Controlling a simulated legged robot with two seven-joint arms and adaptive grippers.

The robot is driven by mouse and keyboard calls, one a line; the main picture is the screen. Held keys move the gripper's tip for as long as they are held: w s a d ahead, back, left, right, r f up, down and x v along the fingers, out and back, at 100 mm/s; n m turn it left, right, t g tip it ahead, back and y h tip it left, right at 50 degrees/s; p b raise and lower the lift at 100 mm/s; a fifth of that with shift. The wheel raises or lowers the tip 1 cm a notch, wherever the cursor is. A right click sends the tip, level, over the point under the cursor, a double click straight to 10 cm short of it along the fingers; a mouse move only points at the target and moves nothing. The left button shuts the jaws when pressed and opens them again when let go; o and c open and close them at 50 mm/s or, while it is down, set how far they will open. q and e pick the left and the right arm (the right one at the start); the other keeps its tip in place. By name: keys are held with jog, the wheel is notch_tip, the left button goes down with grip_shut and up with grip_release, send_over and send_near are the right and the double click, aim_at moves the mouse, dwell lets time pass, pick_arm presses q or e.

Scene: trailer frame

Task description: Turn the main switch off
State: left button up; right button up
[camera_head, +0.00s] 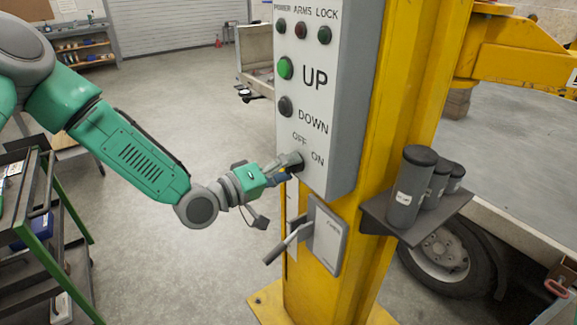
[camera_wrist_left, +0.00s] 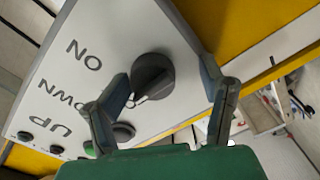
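The main switch is a dark grey rotary knob (camera_wrist_left: 152,76) low on the control box's white face, shown large in the left wrist view. In the head view my gripper mostly covers it, below the OFF and ON labels. My left gripper (camera_head: 289,166) is at the knob, its arm coming in from the left. In the left wrist view its fingers (camera_wrist_left: 165,75) are spread, one on each side of the knob, with gaps visible. The ON label shows there upside down; OFF is largely hidden behind a finger. My right gripper is not in view.
The control box (camera_head: 345,90) hangs on a yellow lift post (camera_head: 400,120), with UP and DOWN buttons above the switch. Below are a lever (camera_head: 288,244) and a shelf (camera_head: 425,222) holding dark cylinders (camera_head: 411,188). A green-framed cart (camera_head: 35,230) stands left.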

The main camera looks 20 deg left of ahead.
pick_arm(q)
jog(key=shift+w, duration=0.15)
jog(key=shift+s+r, duration=0.2)
jog(key=v, duration=1.2)
jog(key=shift+f, duration=0.2)
